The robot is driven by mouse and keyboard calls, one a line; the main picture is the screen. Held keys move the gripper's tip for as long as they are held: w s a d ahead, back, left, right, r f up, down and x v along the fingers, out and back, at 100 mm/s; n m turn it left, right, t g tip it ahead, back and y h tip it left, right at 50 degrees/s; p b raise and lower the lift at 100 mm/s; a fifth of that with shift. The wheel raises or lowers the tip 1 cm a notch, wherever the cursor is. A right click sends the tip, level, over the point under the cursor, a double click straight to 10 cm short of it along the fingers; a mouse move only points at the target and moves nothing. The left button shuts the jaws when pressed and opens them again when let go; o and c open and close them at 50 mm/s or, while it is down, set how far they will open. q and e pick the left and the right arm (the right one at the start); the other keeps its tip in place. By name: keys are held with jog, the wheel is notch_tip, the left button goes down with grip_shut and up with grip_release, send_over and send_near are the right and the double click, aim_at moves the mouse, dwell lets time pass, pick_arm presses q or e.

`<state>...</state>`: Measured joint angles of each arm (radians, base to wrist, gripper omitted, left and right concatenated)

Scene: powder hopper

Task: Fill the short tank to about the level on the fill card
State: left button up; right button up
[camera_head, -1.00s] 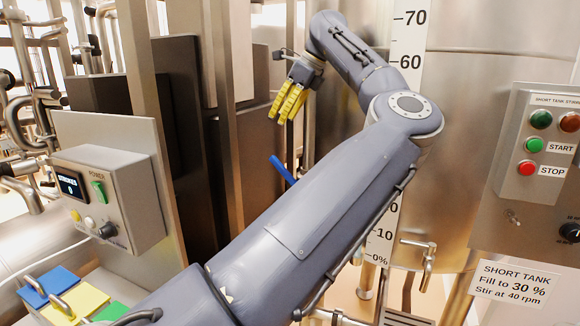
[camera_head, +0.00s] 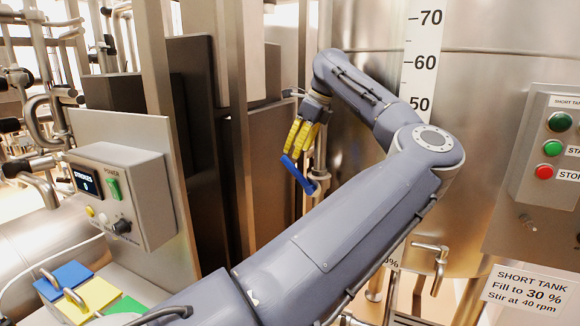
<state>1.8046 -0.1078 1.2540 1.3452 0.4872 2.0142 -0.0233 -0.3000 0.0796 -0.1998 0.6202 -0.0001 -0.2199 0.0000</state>
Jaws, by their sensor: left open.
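The short tank (camera_head: 470,70) is the large steel vessel on the right. Its white level scale (camera_head: 421,50) shows 70, 60 and 50; my arm covers the lower marks. The fill card (camera_head: 527,287) reads "SHORT TANK, Fill to 30 %, Stir at 40 rpm". A blue handle (camera_head: 299,176) slants beside a metal pipe left of the tank. My left gripper (camera_head: 293,156) has yellow fingers, is open, and its tips are right by the handle's upper end. I cannot tell whether they touch. My right gripper is out of view.
A grey control box (camera_head: 122,195) with a strokes display reading 0 and a green power switch stands at left. Blue, yellow and green blocks (camera_head: 97,295) with metal handles lie below it. A start/stop panel (camera_head: 548,150) is at right. A small tap (camera_head: 438,262) sits low on the tank.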

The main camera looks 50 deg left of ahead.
aim_at(291, 162)
pick_arm(q)
jog(key=shift+x, duration=3.25)
jog(key=shift+c, duration=0.3)
grip_shut()
